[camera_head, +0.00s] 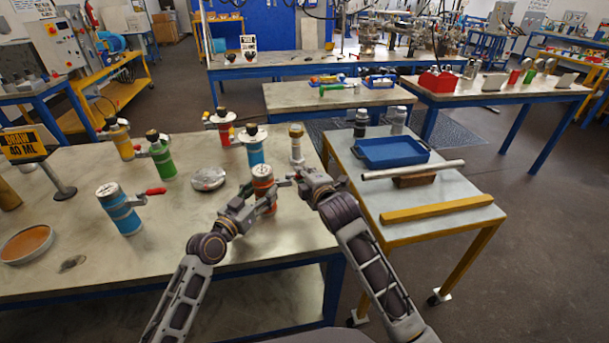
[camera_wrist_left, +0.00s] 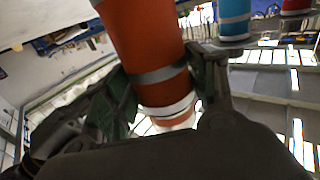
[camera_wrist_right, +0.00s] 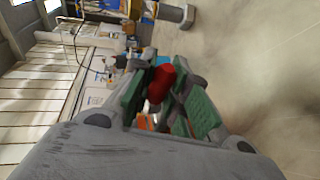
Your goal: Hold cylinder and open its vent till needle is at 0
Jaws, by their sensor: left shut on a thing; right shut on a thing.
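The orange cylinder (camera_head: 264,188) stands near the right edge of the left table, with a pale round top (camera_head: 262,170). Any needle there is too small to read. My left gripper (camera_head: 257,203) is shut around the cylinder's side; in the left wrist view its green pads flank the orange body (camera_wrist_left: 150,45) with grey bands. My right gripper (camera_head: 295,177) is beside the cylinder, on its right. In the right wrist view it is shut on the red vent handle (camera_wrist_right: 160,83). The handle is mostly hidden in the head view.
Close by stand a blue cylinder (camera_head: 254,152), a white-and-brown one (camera_head: 296,148), and a round metal dish (camera_head: 208,179). A light-blue cylinder (camera_head: 117,213) with a red handle, a green one (camera_head: 162,161) and others stand left. A cart with a blue tray (camera_head: 391,152) is right.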

